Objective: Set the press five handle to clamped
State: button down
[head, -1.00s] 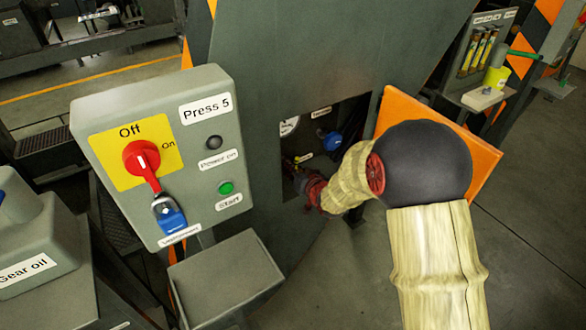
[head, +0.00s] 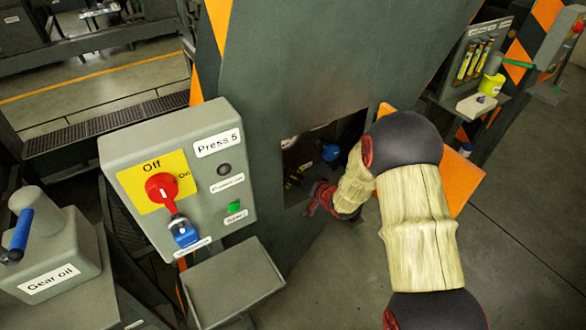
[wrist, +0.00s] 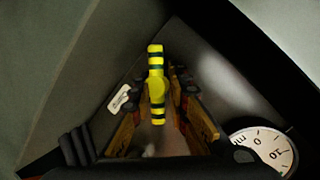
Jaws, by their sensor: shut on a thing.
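The press five handle (wrist: 156,112) is a yellow bar with black bands, standing upright in the wrist picture with a round hub at its middle. My gripper (wrist: 158,88) has one finger on each side of it and is shut on it. In the head view, my gripper (head: 314,198) reaches into the dark recess (head: 352,128) of the grey press. The handle's outline is not clear there. A small white label (wrist: 119,98) lies left of the handle in the wrist view.
A round gauge (wrist: 263,150) is close to my gripper at lower right. A blue knob (head: 330,152) sits in the recess. An open orange door (head: 468,180) is behind my arm. The Press 5 box (head: 232,172), with a red switch (head: 162,188), stands left; Gear oil unit (head: 62,250) further left.

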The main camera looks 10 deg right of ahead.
jog(key=m+p, duration=0.1)
jog(key=m+y+p, duration=0.1)
jog(key=p, duration=0.1)
jog(key=m+y+p, duration=0.1)
jog(key=p, duration=0.1)
jog(key=shift+s+d+f, duration=0.15)
jog(key=shift+d, duration=0.1)
jog(key=shift+f+m+g+y+p, duration=0.1)
jog(key=shift+m+g+y+p, duration=0.25)
jog(key=shift+m+p, duration=0.45)
jog(key=shift+s+f+m+y+p, duration=0.1)
jog(key=shift+f+m+y+p, duration=0.1)
jog(key=shift+m+y+p, duration=0.55)
jog(key=shift+a+f, duration=0.1)
jog(key=c, duration=2.1)
grip_release()
jog(key=o, duration=0.3)
jog(key=shift+r, duration=0.2)
jog(key=shift+r, duration=0.1)
